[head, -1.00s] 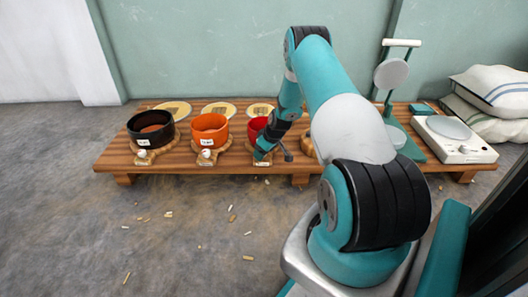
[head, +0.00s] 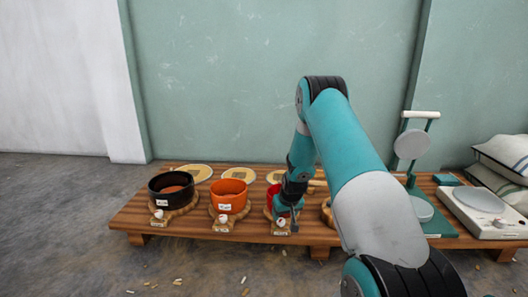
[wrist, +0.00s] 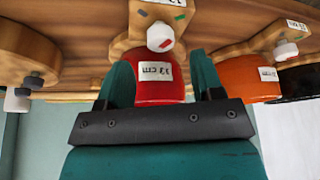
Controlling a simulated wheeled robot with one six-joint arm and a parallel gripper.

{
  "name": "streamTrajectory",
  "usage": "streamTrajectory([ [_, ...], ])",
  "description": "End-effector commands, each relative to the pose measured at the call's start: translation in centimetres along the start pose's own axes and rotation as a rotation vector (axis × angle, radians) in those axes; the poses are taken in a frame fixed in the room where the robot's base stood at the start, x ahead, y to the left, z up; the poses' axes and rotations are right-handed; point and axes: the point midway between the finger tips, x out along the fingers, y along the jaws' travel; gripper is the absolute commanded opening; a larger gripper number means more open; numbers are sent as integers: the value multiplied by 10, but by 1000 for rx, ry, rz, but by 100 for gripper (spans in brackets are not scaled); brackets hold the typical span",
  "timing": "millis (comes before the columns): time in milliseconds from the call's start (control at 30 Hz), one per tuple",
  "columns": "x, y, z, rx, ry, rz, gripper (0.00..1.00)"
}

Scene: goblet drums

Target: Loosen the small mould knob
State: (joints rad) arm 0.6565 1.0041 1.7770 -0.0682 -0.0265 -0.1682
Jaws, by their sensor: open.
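The small red mould (head: 272,193) stands on a wooden base on the low bench, partly hidden by my arm in the head view. It also shows upside down in the wrist view (wrist: 160,84), with a white label. Its white knob (head: 281,223) sits at the front of the base. In the wrist view the knob (wrist: 159,38) has a red mark and lies just beyond the fingertips, roughly centred between them. My gripper (wrist: 161,66) is open and empty, with no visible contact on the knob. In the head view my gripper (head: 286,211) is just above the knob.
An orange mould (head: 230,195) and a black mould (head: 172,188), each with a white knob, stand to the left. Round plates (head: 239,174) lie behind. A green press (head: 421,208) and a white scale (head: 481,205) are at the right. The floor in front is mostly clear.

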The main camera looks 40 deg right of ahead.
Motion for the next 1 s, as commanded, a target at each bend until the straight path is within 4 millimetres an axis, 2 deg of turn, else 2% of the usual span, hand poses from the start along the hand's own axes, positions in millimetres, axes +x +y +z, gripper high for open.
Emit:
streamTrajectory([
  [33,-17,0,-3,0,1,0,61],
  [567,-128,0,-3,-1,1,0,61],
  [1000,-202,-49,-26,-65,-12,-69,61],
])
